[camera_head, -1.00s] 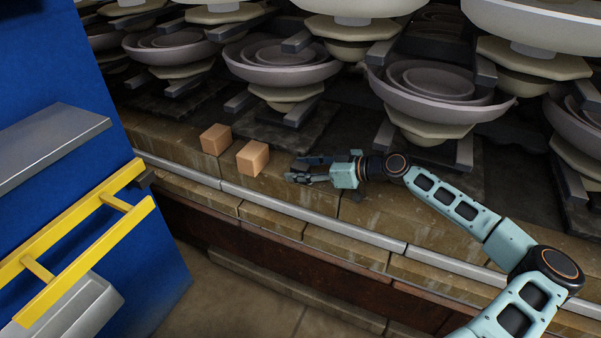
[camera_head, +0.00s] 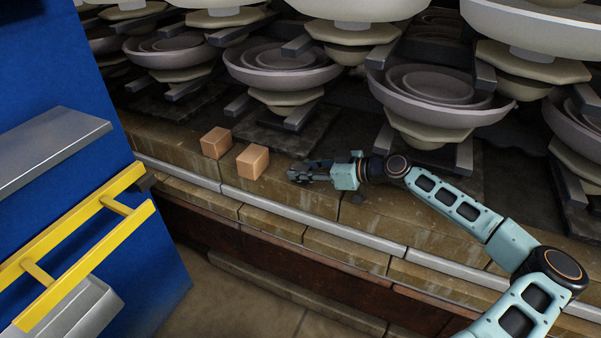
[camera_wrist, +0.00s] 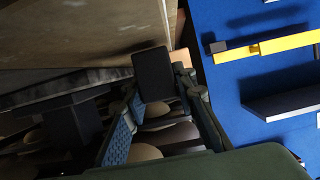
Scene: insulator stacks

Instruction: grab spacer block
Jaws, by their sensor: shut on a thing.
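My gripper (camera_head: 304,172) is low over the stone ledge, to the right of two tan cubes. In the wrist view my gripper (camera_wrist: 158,95) has its two fingers shut on the sides of a dark rectangular block (camera_wrist: 153,75), which I take as the spacer block. In the head view this block is small and dark between the fingers and hard to tell from them. Whether it touches the ledge cannot be told. The nearer tan cube (camera_head: 252,161) and the farther tan cube (camera_head: 216,142) rest on the ledge, apart from my gripper.
Stacked pale insulators (camera_head: 282,65) on dark supports stand behind the ledge. A grey rail (camera_head: 312,218) runs along the ledge's front edge. A blue cabinet (camera_head: 60,75) with a yellow rail (camera_head: 85,235) stands at the left.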

